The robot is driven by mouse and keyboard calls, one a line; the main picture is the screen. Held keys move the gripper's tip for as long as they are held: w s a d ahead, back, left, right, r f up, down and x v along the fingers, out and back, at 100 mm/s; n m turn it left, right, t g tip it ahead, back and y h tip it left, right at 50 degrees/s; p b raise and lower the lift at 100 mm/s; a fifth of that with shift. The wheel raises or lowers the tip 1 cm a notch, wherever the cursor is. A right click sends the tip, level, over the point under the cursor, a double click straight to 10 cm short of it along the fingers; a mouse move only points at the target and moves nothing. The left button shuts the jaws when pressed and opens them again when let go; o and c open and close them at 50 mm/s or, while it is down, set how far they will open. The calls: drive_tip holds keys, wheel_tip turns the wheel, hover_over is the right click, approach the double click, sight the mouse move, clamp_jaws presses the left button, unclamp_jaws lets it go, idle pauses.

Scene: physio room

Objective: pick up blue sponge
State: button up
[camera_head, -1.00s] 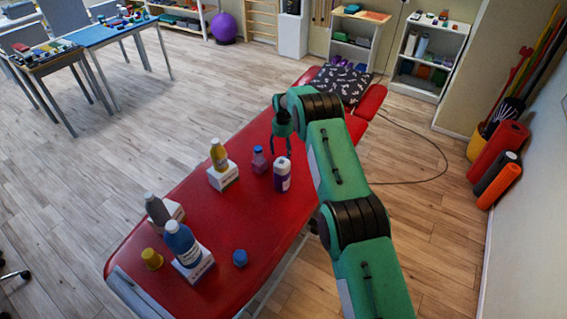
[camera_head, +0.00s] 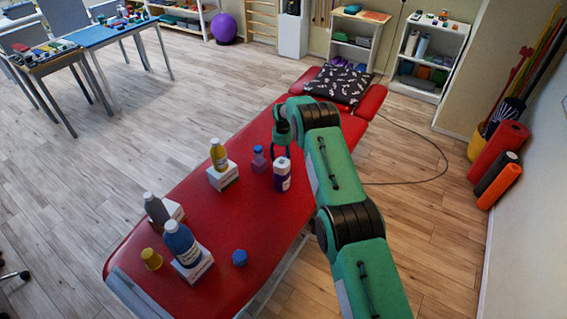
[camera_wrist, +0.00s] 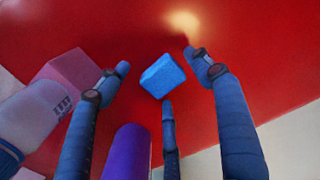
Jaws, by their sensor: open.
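The blue sponge (camera_wrist: 162,76) shows in the wrist view as a small light-blue block on the red couch top. It lies between and beyond the spread fingers of my gripper (camera_wrist: 157,68), with no finger visibly closed on it. In the head view my gripper (camera_head: 282,142) points down over the red treatment couch (camera_head: 210,285), near the bottles. I cannot make out the sponge there; my gripper or the bottles may hide it.
A white-and-purple bottle (camera_head: 282,176) and a blue-capped purple bottle (camera_head: 259,160) stand close to my gripper. A yellow bottle (camera_head: 219,155), a blue bottle (camera_head: 182,242), a yellow cup (camera_head: 151,259) and a blue object (camera_head: 239,257) are nearer the front. A patterned pillow (camera_head: 339,84) lies at the far end.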

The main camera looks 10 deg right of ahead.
idle(0.4)
drive_tip(key=c, duration=0.9)
drive_tip(key=shift+c, duration=0.2)
drive_tip(key=shift+r, duration=0.1)
drive_tip(key=shift+r+p, duration=0.4)
drive_tip(key=shift+r, duration=4.5)
